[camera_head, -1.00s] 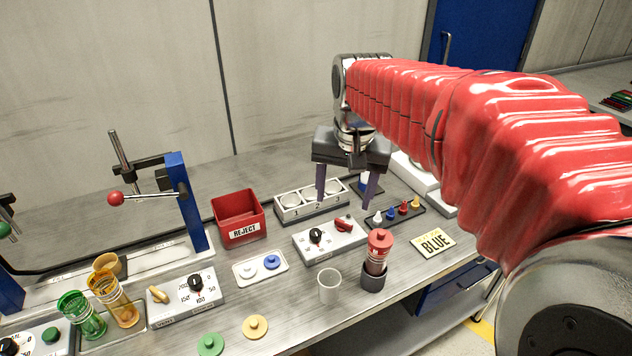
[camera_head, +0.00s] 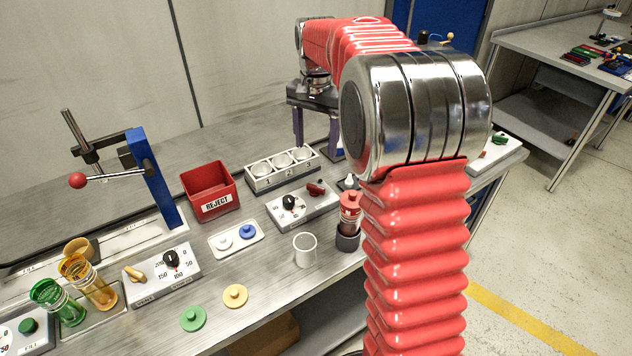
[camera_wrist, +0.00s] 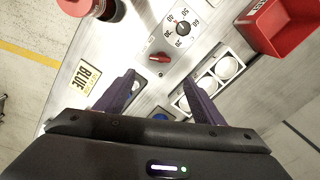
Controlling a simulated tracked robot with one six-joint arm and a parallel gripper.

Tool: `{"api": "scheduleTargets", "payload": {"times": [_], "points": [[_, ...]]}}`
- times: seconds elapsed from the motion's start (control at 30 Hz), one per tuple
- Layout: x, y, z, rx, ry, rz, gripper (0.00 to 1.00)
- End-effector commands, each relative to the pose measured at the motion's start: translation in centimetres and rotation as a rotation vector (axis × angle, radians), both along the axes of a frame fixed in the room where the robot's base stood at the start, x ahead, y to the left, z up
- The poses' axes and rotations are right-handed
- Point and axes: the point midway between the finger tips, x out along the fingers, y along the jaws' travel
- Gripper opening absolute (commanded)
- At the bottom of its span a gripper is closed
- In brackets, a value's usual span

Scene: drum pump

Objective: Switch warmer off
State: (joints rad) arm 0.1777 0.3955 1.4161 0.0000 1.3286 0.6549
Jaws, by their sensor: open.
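A pale control box (camera_head: 309,211) with a black dial (camera_head: 290,202) and a red switch knob (camera_head: 316,188) sits mid-bench; no label naming it the warmer is readable. In the wrist view the red knob (camera_wrist: 160,57) lies beside the numbered dial (camera_wrist: 183,28), ahead of my fingers. My gripper (camera_head: 316,146) points down, open and empty, above the bench behind the box; it also shows in the wrist view (camera_wrist: 163,88). A small blue-topped item (camera_wrist: 160,117) shows between the fingers, lower down. Another dial box (camera_head: 165,272) with a tan lever stands at left.
A white three-hole block (camera_head: 255,186) and a red reject bin (camera_head: 210,192) stand behind the box. A red-capped bottle (camera_head: 350,207) and clear cup (camera_head: 305,252) stand in front. My arm hides the bench's right part.

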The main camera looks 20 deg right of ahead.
Motion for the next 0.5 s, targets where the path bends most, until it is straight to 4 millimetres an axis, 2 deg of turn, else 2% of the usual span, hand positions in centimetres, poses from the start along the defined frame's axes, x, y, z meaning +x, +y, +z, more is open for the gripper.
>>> {"api": "scheduleTargets", "payload": {"times": [0.5], "points": [[0.1, -0.07, -0.71, 0.001, 0.002, -0.004, 0.62]]}}
